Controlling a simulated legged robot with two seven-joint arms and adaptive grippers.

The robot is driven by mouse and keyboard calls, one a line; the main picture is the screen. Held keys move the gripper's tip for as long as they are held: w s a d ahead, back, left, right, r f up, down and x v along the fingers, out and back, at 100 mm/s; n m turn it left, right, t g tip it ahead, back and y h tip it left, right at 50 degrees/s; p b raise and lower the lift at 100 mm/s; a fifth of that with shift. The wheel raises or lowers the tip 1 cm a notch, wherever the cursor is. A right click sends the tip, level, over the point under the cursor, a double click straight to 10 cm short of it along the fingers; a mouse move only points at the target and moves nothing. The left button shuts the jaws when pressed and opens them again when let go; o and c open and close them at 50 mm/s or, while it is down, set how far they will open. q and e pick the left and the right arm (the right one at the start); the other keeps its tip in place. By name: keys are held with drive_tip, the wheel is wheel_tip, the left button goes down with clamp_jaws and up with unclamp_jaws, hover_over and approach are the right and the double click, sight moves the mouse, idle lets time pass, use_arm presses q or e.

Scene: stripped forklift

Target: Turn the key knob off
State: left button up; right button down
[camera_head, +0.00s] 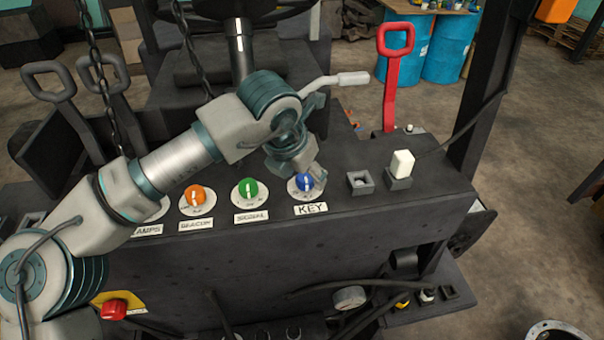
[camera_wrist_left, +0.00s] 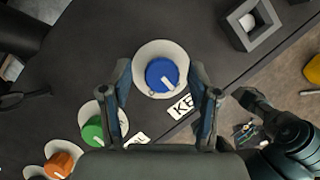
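The blue key knob (camera_head: 305,181) sits on a round white dial above the KEY label (camera_head: 311,209) on the dark panel. In the left wrist view the knob (camera_wrist_left: 162,74) shows a white pointer mark on its lower side, towards the label. My left gripper (camera_head: 302,172) is right above the knob. In that wrist view its two fingers (camera_wrist_left: 162,88) are spread, one on each side of the knob; I cannot tell whether they touch the dial. A dark teal arm part, probably my right arm, shows at the right of the wrist view; its fingers are unclear.
The green signal knob (camera_head: 247,190) and orange beacon knob (camera_head: 195,196) stand left of the key knob. A square socket (camera_head: 360,182) and a white rocker switch (camera_head: 402,164) are to its right. A red lever (camera_head: 391,75) rises behind, and a red button (camera_head: 113,309) is lower left.

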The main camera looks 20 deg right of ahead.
use_arm(q)
drive_tip(key=shift+d+f, duration=0.1)
drive_tip(key=shift+d, duration=0.2)
drive_tip(key=v, duration=1.1)
drive_tip(key=shift+r, duration=0.4)
drive_tip(key=shift+w+a, duration=0.1)
